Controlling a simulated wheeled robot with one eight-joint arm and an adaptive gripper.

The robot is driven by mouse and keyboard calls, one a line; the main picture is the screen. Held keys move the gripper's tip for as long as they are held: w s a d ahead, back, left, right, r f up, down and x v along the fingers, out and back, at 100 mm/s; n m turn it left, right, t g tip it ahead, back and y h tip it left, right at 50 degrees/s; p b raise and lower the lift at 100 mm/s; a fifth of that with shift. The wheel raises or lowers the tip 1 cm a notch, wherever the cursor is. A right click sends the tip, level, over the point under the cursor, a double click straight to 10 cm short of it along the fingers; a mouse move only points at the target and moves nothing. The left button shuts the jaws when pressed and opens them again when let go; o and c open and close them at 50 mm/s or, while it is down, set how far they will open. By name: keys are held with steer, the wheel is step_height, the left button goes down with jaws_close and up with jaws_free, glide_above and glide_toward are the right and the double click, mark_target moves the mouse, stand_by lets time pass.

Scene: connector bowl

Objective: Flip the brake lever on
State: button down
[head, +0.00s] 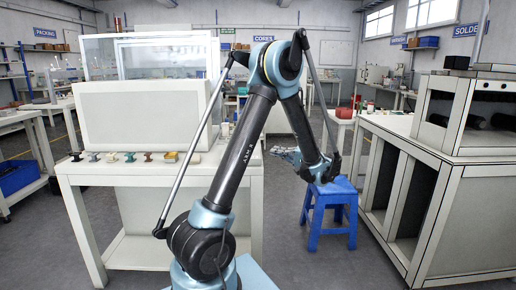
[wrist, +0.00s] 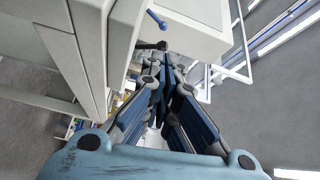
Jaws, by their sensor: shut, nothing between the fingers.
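In the wrist view, a short blue rod (wrist: 157,20) and a dark round-ended knob (wrist: 152,45) stick out from a pale machine or cabinet face. I cannot tell which of them is the brake lever. My gripper (wrist: 168,64) is shut and empty, its blue and dark fingers pointing towards the knob. Its tips appear just below the knob in the picture; I cannot tell whether they touch it. No lever can be made out there.
A white bench (head: 160,172) at left carries a row of small connector parts (head: 129,157) and a large pale box (head: 145,115). A blue stool (head: 330,195) stands right of it. A grey-white cabinet (head: 470,180) fills the right.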

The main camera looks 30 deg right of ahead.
steer(key=shift+t, duration=0.5)
steer(key=s+d, duration=0.2)
steer(key=s, duration=0.1)
steer(key=shift+s+d+f, duration=0.15)
steer(key=shift+d+f, duration=0.25)
steer(key=x, duration=1.4)
steer(key=shift+d, duration=0.1)
